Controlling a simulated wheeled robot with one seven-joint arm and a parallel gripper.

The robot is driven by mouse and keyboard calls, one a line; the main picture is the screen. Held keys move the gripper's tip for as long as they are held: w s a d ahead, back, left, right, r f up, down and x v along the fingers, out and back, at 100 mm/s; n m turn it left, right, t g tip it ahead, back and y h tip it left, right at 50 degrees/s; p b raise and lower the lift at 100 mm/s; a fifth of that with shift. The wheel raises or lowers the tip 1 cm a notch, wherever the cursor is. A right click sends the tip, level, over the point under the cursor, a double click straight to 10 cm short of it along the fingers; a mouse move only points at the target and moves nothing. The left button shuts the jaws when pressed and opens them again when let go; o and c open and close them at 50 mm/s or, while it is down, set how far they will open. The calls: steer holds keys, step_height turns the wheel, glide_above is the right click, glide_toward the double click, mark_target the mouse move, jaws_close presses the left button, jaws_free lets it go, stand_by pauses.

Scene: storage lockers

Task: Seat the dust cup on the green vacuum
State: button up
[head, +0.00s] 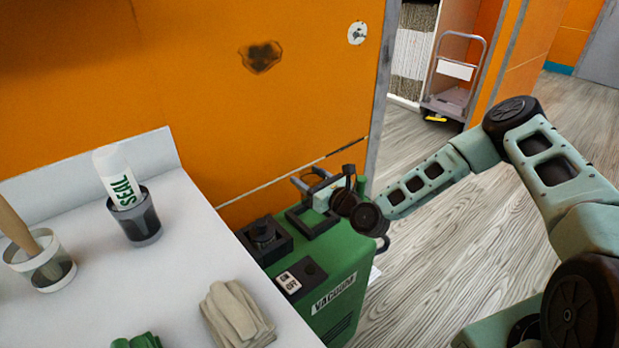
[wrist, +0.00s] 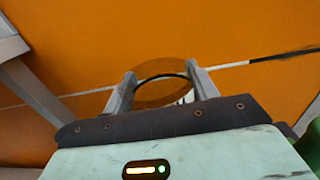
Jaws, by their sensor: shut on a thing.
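The green vacuum (head: 335,287), marked VACUUM, stands against the orange locker wall. My gripper (head: 308,186) is above the far part of the vacuum, near the square frame. In the wrist view its two grey fingers (wrist: 162,78) are shut on a clear round cup, seemingly the dust cup (wrist: 163,70), with a dark rim line. In the head view the cup is mostly hidden by the gripper, so its gap to the vacuum cannot be told.
A white counter (head: 183,235) on the left holds a SEAL tube (head: 117,178) in a dark cup, a clear cup with a wooden handle (head: 42,265), folded beige cloth (head: 238,316) and a green item (head: 138,341). A cart (head: 449,98) stands far back. Open floor lies right.

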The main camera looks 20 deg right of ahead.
steer(key=shift+f+b, duration=2.9)
steer(key=shift+f, duration=0.6)
steer(key=o, duration=1.1)
glide_above(354, 254)
